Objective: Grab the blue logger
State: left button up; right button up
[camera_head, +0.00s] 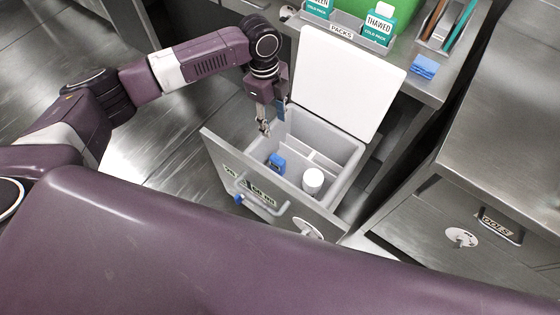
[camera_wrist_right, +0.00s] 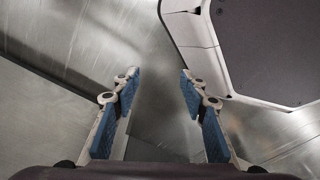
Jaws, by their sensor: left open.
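The blue logger (camera_head: 276,163) sits inside the grey cooler compartment of the pulled-out drawer (camera_head: 222,158), near its left wall. My left gripper (camera_head: 265,128) points down above the left back part of the compartment, open and empty, a little above and left of the logger, apart from it. My right gripper (camera_wrist_right: 155,85) shows in the right wrist view, its blue-padded fingers wide apart with nothing between them.
A white lid (camera_head: 345,80) stands raised behind the compartment. A white bottle (camera_head: 312,181) stands inside, right of the logger. The drawer has a front handle (camera_head: 262,203). On the counter are a packs tray (camera_head: 345,32) and a blue item (camera_head: 424,67).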

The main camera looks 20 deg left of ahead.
pick_arm(q)
jog(key=b, duration=0.8)
send_over(277, 157)
notch_tip(277, 157, down, 9)
jog(key=f+b, duration=0.5)
jog(key=shift+w, duration=0.3)
pick_arm(e)
jog(key=w+a+f+t, duration=0.1)
jog(key=w+a+f, duration=0.1)
jog(key=w, duration=0.9)
pick_arm(q)
jog(key=shift+d+f+b, duration=0.1)
jog(key=shift+f+b, duration=0.45)
jog(key=shift+f, duration=0.25)
jog(key=f, duration=0.2)
jog(key=f+b, duration=0.1)
jog(key=f, duration=0.3)
jog(key=shift+s, duration=0.4)
jog(key=shift+f, duration=0.45)
pick_arm(e)
notch_tip(277, 157, up, 7)
jog(key=w, duration=0.2)
jog(key=shift+w+r, duration=0.15)
jog(key=shift+r, duration=0.05)
pick_arm(q)
grip_shut()
